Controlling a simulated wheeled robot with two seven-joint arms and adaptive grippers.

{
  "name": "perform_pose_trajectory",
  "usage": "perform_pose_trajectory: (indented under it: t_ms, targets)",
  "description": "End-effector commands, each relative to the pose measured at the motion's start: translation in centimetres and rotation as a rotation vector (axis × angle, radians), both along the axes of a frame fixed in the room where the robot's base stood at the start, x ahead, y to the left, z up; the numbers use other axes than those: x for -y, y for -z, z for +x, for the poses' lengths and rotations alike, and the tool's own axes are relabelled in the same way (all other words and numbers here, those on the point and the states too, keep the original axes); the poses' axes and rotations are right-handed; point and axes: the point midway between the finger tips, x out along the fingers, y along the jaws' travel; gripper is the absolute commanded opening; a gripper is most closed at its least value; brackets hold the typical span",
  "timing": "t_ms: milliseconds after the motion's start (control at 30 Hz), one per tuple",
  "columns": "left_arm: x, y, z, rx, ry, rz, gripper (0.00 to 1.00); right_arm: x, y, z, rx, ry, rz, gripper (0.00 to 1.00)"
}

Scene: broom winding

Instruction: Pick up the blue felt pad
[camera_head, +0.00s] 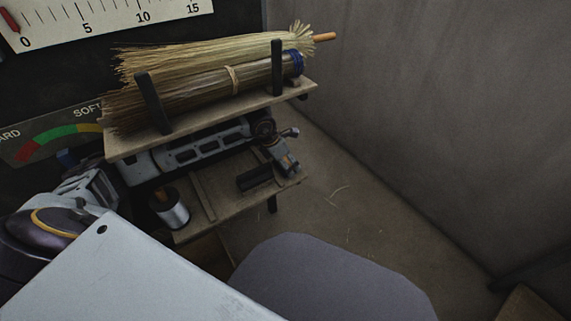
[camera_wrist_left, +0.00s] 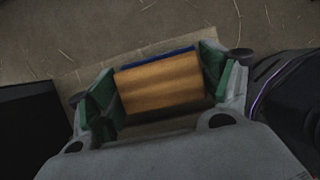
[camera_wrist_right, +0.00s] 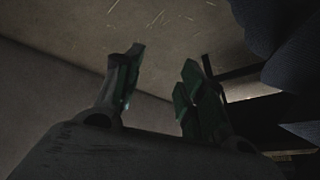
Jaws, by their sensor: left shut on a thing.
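My left gripper (camera_wrist_left: 158,76) is shut on a wooden block (camera_wrist_left: 160,88) in the left wrist view, with a green-lined finger on each side. A thin blue layer, likely the blue felt pad (camera_wrist_left: 157,59), shows along the block's far edge; most of it is hidden. My right gripper (camera_wrist_right: 160,85) shows only in the right wrist view, open and empty, above the floor.
An upper wooden shelf (camera_head: 210,123) holds straw broom bundles (camera_head: 200,85) between dark uprights. The lower shelf (camera_head: 222,205) holds a spool (camera_head: 170,210) and a dark block (camera_head: 255,177). A grey-purple rounded surface (camera_head: 325,285) is at the bottom. Bare floor (camera_head: 375,200) lies right.

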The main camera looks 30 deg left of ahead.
Motion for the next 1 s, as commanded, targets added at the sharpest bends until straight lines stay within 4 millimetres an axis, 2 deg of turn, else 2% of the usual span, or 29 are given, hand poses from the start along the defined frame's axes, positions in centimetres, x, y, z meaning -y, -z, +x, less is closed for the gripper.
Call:
perform_pose_trajectory:
  t_ms: [267,467,567,733,1000]
  targets:
    - [0.0,-0.1,0.0,0.000,0.000,0.000,0.55,0.1,0.1,-0.2,-0.005,-0.002,-0.004,0.40]
    - [0.0,-1.0,0.0,0.001,0.000,0.000,0.55,0.2,-0.2,-0.4,-0.019,-0.007,-0.013,0.40]
    - [0.0,-1.8,0.0,0.001,0.000,0.000,0.55,0.3,-0.9,-0.6,-0.032,-0.014,-0.023,0.40]
    - [0.0,-3.9,0.0,0.002,0.000,0.000,0.55,0.5,-3.5,-0.1,-0.046,-0.029,-0.049,0.40]
    - [4.9,-3.7,-2.9,0.000,0.006,-0.001,0.55,1.1,-5.4,-0.4,-0.081,-0.042,-0.085,0.40]
